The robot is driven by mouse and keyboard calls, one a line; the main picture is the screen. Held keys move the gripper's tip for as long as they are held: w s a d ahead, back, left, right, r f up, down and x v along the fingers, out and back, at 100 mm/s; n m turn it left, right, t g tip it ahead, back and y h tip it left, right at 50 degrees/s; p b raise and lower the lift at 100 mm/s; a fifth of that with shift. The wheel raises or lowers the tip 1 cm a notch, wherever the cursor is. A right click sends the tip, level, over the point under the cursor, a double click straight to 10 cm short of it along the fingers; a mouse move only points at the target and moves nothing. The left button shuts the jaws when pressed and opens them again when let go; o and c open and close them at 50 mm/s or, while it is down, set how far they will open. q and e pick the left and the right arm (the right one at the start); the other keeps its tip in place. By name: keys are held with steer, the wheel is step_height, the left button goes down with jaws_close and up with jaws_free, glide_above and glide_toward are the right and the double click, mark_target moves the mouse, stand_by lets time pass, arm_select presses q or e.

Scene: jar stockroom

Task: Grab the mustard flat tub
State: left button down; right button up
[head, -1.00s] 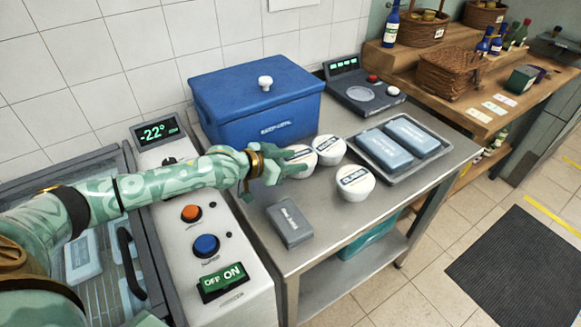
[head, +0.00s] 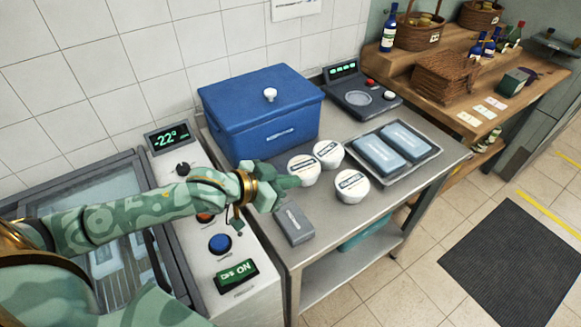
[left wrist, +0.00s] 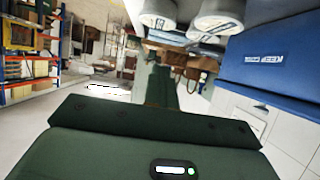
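Three flat white round tubs stand on the steel table: a left one (head: 304,172), a back one (head: 328,154) and a front right one (head: 351,187). Their dark labels are too blurred to tell which is mustard. My left gripper (head: 285,184) is just in front of the left tub, its tip overlapping the tub's lower edge in the picture; contact is unclear. My right gripper is not seen.
A blue lidded box (head: 262,112) stands behind the tubs, a grey block (head: 294,223) in front. A tray (head: 398,168) with two blue packs lies to the right, near a scale (head: 362,97). A freezer control panel (head: 205,270) is at left.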

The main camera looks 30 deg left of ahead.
arm_select(q)
steer(key=shift+s+d+r, duration=0.3)
steer(key=shift+s+r, duration=0.05)
steer(key=shift+s, duration=0.35)
steer(key=c, duration=2.2)
jaws_free()
steer(key=shift+c, duration=2.2)
jaws_free()
steer(key=shift+a, duration=0.1)
